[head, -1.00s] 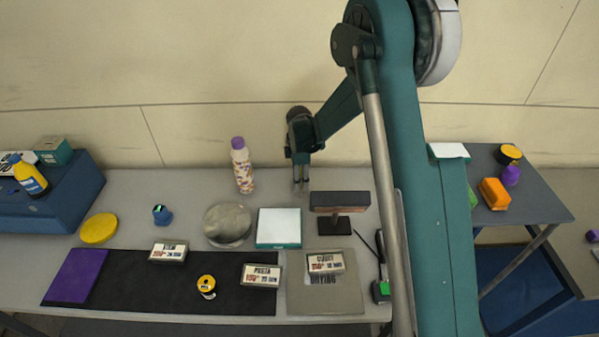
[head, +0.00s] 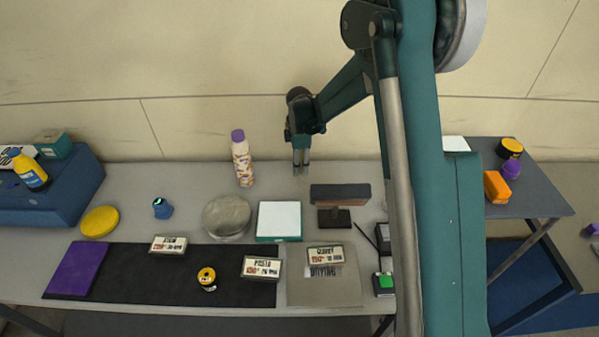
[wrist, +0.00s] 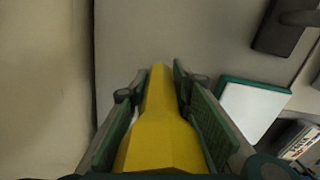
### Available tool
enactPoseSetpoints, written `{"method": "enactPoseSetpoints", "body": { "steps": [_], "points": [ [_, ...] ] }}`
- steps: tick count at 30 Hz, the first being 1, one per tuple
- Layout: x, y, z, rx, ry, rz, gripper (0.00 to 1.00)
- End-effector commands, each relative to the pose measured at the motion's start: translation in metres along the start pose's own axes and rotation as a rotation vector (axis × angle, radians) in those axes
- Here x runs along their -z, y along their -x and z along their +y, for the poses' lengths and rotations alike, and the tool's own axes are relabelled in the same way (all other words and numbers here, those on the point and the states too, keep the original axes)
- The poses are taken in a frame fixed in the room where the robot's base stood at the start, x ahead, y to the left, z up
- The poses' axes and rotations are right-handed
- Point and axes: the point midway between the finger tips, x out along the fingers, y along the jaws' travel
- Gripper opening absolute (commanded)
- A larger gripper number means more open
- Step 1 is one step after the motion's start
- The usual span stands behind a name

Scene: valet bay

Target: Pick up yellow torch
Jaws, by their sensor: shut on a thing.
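The yellow torch (wrist: 160,135) lies lengthwise between the two green fingers of my gripper (wrist: 160,82) in the wrist view, its narrow end pointing away from the camera. My gripper is shut on it. In the head view my gripper (head: 301,168) is over the back of the grey table, near the wall. I cannot make out the torch there; the gripper seems to hide it. Whether the torch is clear of the table I cannot tell for sure.
A patterned bottle with a purple cap (head: 242,160) stands left of my gripper. A dark block on a stand (head: 340,194) is to the front right. A white-topped green box (head: 279,221) and a round grey tin (head: 227,217) lie in front.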

Motion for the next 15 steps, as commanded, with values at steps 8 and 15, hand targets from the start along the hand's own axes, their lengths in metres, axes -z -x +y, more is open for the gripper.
{"method": "enactPoseSetpoints", "body": {
  "steps": [8,15],
  "points": [
    [0.000,0.038,-0.001,0.000,0.000,0.000,0.07],
    [0.000,0.056,0.000,0.000,0.000,0.000,0.07]
  ]
}}
